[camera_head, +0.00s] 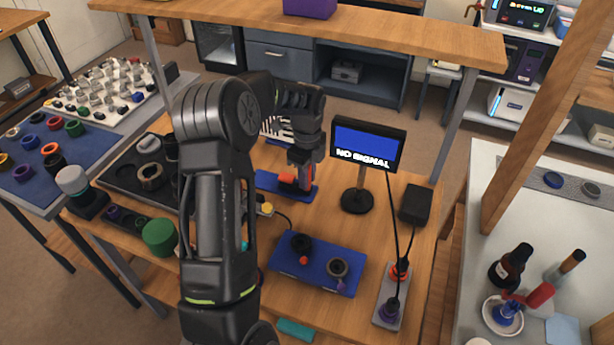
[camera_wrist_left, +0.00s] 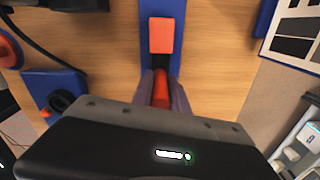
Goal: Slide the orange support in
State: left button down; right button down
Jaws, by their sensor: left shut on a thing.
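My left gripper (camera_head: 306,184) is over the blue rail base (camera_head: 268,182) on the wooden bench. In the left wrist view, its two fingers (camera_wrist_left: 162,92) are shut on an orange-red piece (camera_wrist_left: 161,88), which I take to be the orange support. Its lower part is hidden by the gripper body. Just beyond the fingertips, an orange block (camera_wrist_left: 161,35) sits on the blue base (camera_wrist_left: 149,10), in line with the held piece. The block also shows in the head view (camera_head: 287,178), left of the fingers. My right gripper is not in view.
A black monitor (camera_head: 367,146) reading "NO SIGNAL" stands right of the gripper. A blue plate (camera_head: 318,262) with two dark round parts lies in front. A dark tray (camera_head: 118,176) is at left. Bare wood (camera_head: 400,183) shows near the monitor.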

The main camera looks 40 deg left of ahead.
aim_at(281, 175)
pick_arm(q)
jog(key=shift+a, duration=0.1)
jog(key=a, duration=0.2)
jog(key=s+a, duration=0.1)
jog(key=a, duration=0.1)
jog(key=s+a, duration=0.1)
jog(key=a, duration=0.2)
jog(key=shift+s, duration=0.15)
jog(key=shift+a+r, duration=0.1)
jog(key=shift+a, duration=0.1)
jog(key=c, duration=1.3)
grip_release()
jog(key=shift+s, duration=0.1)
jog(key=shift+r, duration=0.4)
notch_tip(281, 175, up, 7)
jog(key=b, duration=0.1)
